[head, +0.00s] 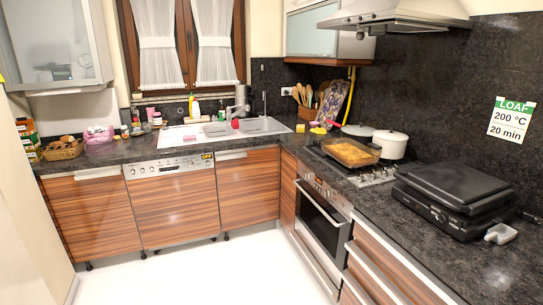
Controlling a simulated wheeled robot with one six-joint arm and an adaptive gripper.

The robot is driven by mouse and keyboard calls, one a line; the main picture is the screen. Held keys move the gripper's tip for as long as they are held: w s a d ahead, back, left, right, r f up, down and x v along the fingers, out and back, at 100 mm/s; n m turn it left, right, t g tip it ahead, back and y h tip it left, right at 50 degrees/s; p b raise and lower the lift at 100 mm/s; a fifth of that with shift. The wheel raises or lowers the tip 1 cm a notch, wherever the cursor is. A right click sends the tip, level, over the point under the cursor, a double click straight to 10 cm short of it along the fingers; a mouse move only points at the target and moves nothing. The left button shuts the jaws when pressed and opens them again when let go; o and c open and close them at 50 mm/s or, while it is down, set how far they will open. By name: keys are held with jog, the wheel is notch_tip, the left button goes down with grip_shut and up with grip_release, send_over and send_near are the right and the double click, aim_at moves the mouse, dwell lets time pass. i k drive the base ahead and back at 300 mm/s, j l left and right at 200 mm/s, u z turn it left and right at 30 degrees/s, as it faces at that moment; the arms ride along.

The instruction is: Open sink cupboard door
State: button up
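The sink cupboard door (249,190) has striped brown wood grain and sits below the sink (235,127), in the back right corner of the counter run. It looks shut, flush with the fronts beside it. A pale metal handle strip (233,155) runs along its top left edge. My gripper is not in view.
A dishwasher (172,205) with an OFF label stands left of the door, and another wood-grain cupboard (90,218) is further left. The oven (320,215) front stands at right, near the corner. The white floor (190,275) before the door is clear.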

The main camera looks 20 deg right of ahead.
aim_at(248, 179)
jog(key=i+j+z, duration=0.1)
jog(key=i+z, duration=0.3)
jog(key=i+j+z, duration=0.25)
jog(key=i+z, duration=0.2)
jog(key=i+j+z, duration=0.2)
jog(key=i+j, duration=0.55)
jog(key=i+j+z, duration=0.2)
jog(key=i+j, duration=0.5)
jog(key=j, duration=0.15)
jog(key=i+j, duration=0.45)
jog(key=j, duration=0.15)
jog(key=i+j, duration=0.45)
jog(key=j, duration=0.15)
